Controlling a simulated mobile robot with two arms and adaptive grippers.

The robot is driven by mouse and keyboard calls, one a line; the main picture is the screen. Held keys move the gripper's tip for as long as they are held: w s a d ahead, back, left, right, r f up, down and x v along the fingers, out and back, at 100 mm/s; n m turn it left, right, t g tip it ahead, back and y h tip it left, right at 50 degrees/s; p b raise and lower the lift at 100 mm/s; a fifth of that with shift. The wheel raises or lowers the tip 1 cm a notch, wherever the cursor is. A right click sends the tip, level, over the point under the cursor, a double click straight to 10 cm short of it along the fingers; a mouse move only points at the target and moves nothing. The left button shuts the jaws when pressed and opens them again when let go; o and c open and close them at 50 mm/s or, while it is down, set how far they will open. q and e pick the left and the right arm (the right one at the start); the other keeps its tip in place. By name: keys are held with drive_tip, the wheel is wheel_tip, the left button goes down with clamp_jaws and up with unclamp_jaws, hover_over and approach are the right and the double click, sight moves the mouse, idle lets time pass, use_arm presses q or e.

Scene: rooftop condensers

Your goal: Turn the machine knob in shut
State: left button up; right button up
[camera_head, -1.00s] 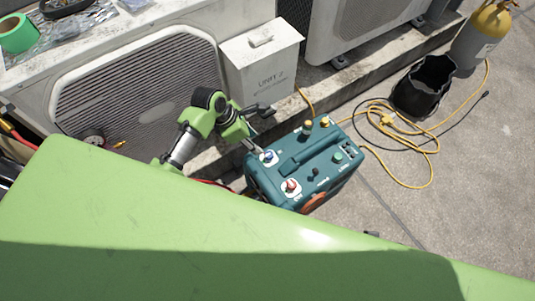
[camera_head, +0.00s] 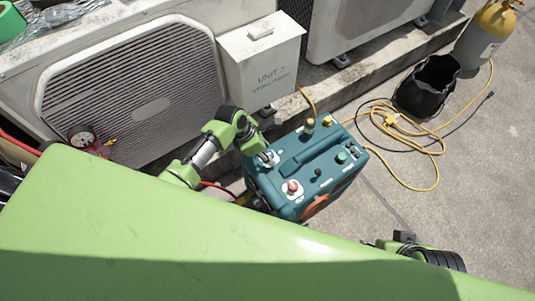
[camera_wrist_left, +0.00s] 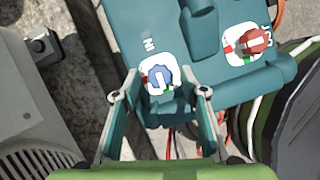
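The teal machine (camera_head: 318,165) stands on the ground beside the ledge, with several controls on its top. Its blue knob (camera_wrist_left: 161,79) sits on a white plate with red and green marks, beside the white letters "IN" in the left wrist view. A red knob (camera_wrist_left: 252,41) on a similar plate is to its right; it also shows in the head view (camera_head: 292,187). My left gripper (camera_wrist_left: 161,93) is open, its two fingers apart on either side of the blue knob; contact cannot be told. In the head view the left gripper (camera_head: 266,154) partly covers the blue knob.
A yellow hose (camera_head: 432,150), a black bucket (camera_head: 428,88) and a yellow-topped cylinder (camera_head: 487,32) are to the right. A gauge (camera_head: 82,137) is at left.

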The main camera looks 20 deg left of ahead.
use_arm(q)
drive_tip(key=shift+w+d+f, duration=0.1)
drive_tip(key=shift+f, duration=0.15)
drive_tip(key=c, duration=1.1)
